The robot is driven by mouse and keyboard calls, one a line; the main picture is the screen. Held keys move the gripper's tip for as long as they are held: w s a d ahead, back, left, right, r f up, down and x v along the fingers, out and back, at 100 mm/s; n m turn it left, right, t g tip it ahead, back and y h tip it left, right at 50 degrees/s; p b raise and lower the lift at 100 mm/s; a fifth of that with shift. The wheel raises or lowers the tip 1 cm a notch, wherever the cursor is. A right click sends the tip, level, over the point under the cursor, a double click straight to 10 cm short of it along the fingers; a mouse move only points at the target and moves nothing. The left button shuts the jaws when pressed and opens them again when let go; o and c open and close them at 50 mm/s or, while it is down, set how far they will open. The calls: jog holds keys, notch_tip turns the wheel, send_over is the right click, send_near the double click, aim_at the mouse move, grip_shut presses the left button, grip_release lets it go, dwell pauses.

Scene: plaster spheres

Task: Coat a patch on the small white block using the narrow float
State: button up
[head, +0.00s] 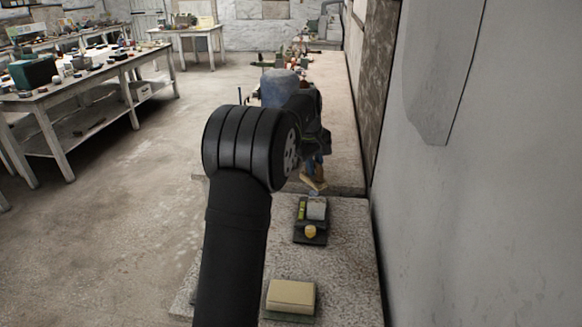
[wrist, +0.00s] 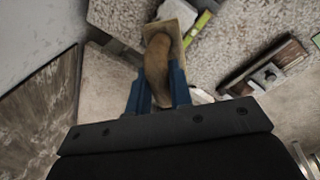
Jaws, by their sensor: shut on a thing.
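My gripper (wrist: 160,92) has blue fingers and is shut on the brown wooden handle of the narrow float (wrist: 172,30). In the head view the float (head: 314,184) hangs below my gripper (head: 315,166), above the bench near the gap between two surfaces. The small white block (head: 317,209) sits on a dark tray (head: 310,240), nearer the camera than the float.
A yellow-green bar (head: 301,211) lies left of the white block, and a yellowish rounded thing (head: 311,231) sits in front of it. A large cream block (head: 291,294) lies nearer the camera. A grey wall (head: 470,210) bounds the right. Bare speckled bench (head: 345,260) lies between.

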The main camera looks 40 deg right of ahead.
aim_at(313, 178)
jog(key=shift+s+d+f, duration=0.1)
jog(key=shift+s+f, duration=0.05)
jog(key=shift+f, duration=3.1)
jog(key=shift+f, duration=0.4)
jog(key=shift+w, duration=1.1)
jog(key=shift+s+f, duration=0.1)
jog(key=shift+s, duration=2.1)
jog(key=shift+w, duration=2.25)
